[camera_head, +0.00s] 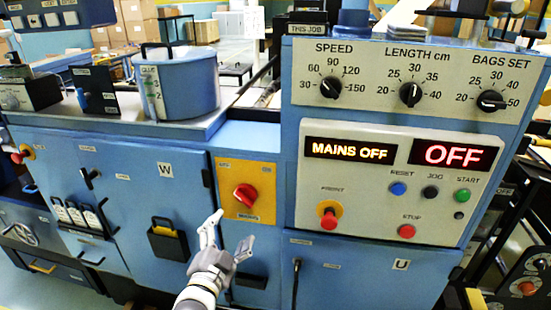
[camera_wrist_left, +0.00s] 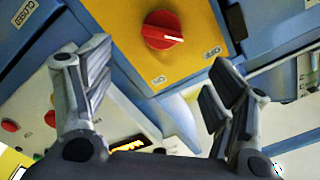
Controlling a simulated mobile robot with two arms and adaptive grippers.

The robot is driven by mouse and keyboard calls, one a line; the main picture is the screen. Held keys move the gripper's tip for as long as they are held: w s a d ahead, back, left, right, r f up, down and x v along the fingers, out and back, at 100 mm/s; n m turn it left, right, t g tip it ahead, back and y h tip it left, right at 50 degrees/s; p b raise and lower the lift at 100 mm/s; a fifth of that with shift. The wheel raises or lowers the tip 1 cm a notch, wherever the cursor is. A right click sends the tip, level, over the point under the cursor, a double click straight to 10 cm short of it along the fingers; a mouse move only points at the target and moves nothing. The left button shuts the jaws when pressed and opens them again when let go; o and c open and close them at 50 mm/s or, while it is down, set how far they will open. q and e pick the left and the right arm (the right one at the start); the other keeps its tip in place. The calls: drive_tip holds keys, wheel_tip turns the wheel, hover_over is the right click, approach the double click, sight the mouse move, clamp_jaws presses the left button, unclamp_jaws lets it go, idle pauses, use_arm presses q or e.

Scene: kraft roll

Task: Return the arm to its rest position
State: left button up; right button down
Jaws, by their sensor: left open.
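My left gripper (camera_head: 226,238) is open and empty in the head view, in front of the blue machine and just below the red rotary switch (camera_head: 246,195) on its yellow plate (camera_head: 262,178). In the left wrist view the two fingers of my left gripper (camera_wrist_left: 155,95) stand wide apart. The red switch (camera_wrist_left: 162,30) on the yellow plate (camera_wrist_left: 112,12) lies beyond them, with nothing between the fingers touching it. The displays read MAINS OFF (camera_head: 350,149) and OFF (camera_head: 453,153). My right gripper is not in view.
The control panel (camera_head: 380,215) with a red front knob (camera_head: 329,216) and several buttons stands right of my gripper. A blue glue pot (camera_head: 180,85) sits on the machine top at left. A black pocket (camera_head: 167,241) sticks out from the cabinet door left of my gripper.

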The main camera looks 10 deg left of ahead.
use_arm(q)
drive_tip(key=s+f+n+g, duration=0.1)
drive_tip(key=s+f+g, duration=0.15)
drive_tip(key=f, duration=0.95)
drive_tip(key=s+f+n+g, duration=0.1)
drive_tip(key=f+g, duration=0.2)
drive_tip(key=f, duration=0.9)
drive_tip(key=s+f+n+g, duration=0.1)
drive_tip(key=s+f+g, duration=0.1)
drive_tip(key=s+f, duration=0.45)
drive_tip(key=s+f+g, duration=0.2)
drive_tip(key=s+f, duration=0.2)
drive_tip(key=f, duration=0.6)
drive_tip(key=s+a+f+n+g, duration=0.1)
drive_tip(key=s+f+g, duration=0.1)
drive_tip(key=s+f, duration=0.4)
drive_tip(key=s+a+f+n+g, duration=0.1)
drive_tip(key=s+f+g, duration=0.2)
drive_tip(key=s, duration=1.3)
drive_tip(key=s+a+f+n+g, duration=0.1)
drive_tip(key=s+f+g, duration=0.1)
drive_tip(key=s+f, duration=0.7)
drive_tip(key=s, duration=0.3)
drive_tip(key=shift+a+f+n+y, duration=0.25)
drive_tip(key=shift+a+n+y, duration=0.05)
drive_tip(key=shift+n, duration=0.1)
drive_tip(key=shift+s+g, duration=0.1)
drive_tip(key=shift+g, duration=0.15)
